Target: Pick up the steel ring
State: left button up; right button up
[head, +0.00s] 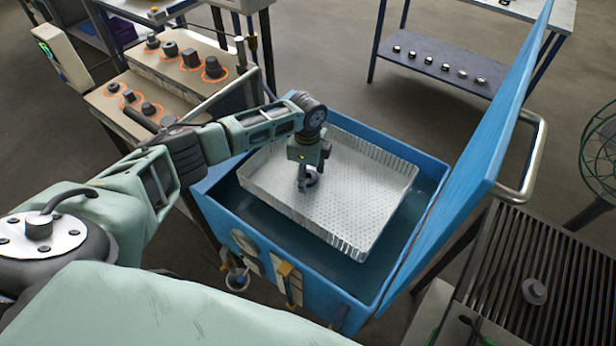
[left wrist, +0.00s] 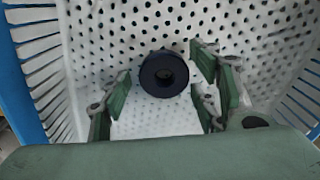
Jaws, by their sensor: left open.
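The steel ring (left wrist: 163,58) is a thick dark ring with a round hole, lying on the perforated floor of a pale metal basket (left wrist: 105,30). My left gripper (left wrist: 163,82) is open, with its green fingers spread to the left and right of the ring in the left wrist view; I cannot tell whether they touch it. In the head view my left gripper (head: 305,184) points down into the basket (head: 372,195), and the ring (head: 313,179) is partly hidden by the fingers. My right gripper is not in view.
The basket sits inside a blue open-topped tank (head: 222,205) with a raised blue lid (head: 470,150) on its right. A slatted rack (head: 520,260) with a small grey ring (head: 534,291) stands at right. A bench with dark parts (head: 190,60) stands at left.

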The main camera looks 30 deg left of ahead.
pick_arm(q)
jog(key=c, duration=0.9)
jog(key=shift+r, duration=0.1)
grip_shut()
notch_tip(320, 180, up, 4)
jog(key=shift+w+r+b, duration=0.1)
jog(key=shift+w+b, duration=0.05)
jog(key=shift+b, duration=0.45)
jog(key=d+r+b, duration=0.1)
jog(key=d+r, duration=0.2)
jog(key=d, duration=0.2)
jog(key=w+d+r+b, duration=0.1)
jog(key=d+r, duration=0.3)
jog(key=d, duration=0.2)
jog(key=shift+d, duration=0.3)
